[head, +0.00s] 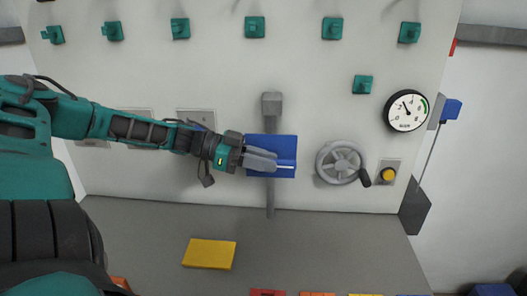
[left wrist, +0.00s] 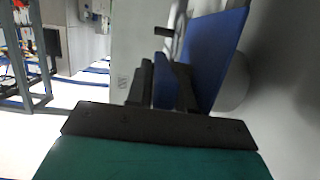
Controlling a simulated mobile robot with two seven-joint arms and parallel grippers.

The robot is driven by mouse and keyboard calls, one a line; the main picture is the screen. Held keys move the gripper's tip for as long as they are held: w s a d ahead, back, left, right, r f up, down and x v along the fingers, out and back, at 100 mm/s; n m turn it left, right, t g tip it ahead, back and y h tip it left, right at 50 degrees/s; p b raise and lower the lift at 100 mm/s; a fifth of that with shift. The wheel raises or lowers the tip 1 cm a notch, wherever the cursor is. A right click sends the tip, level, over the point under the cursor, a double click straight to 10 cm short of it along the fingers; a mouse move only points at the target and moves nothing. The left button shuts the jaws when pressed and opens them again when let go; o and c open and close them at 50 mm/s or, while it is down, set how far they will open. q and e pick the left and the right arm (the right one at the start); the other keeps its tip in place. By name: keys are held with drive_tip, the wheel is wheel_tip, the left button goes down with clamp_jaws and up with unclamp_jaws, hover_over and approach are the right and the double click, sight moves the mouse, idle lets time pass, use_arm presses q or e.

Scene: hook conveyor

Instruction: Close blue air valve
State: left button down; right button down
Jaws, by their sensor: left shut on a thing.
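The blue air valve (head: 285,145) is a flat blue handle on a grey vertical pipe on the white wall panel. Its blue plate lies roughly sideways across the pipe in the head view. My left gripper (head: 275,162) reaches in from the left and is shut on the blue handle. In the left wrist view the dark fingers (left wrist: 163,88) have a blue piece between them, and the larger blue plate (left wrist: 215,55) stands to their right. Part of the handle is hidden behind the fingers. My right gripper is not in view.
A grey handwheel (head: 341,162), a yellow button (head: 389,175) and a round gauge (head: 406,110) sit right of the valve. Several teal hooks (head: 255,27) line the panel's top. Another blue part (head: 452,108) hangs at far right. A yellow block (head: 209,253) lies below.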

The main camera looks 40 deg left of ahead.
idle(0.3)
use_arm(q)
drive_tip(key=c, duration=1.4)
unclamp_jaws()
drive_tip(key=shift+o, duration=0.2)
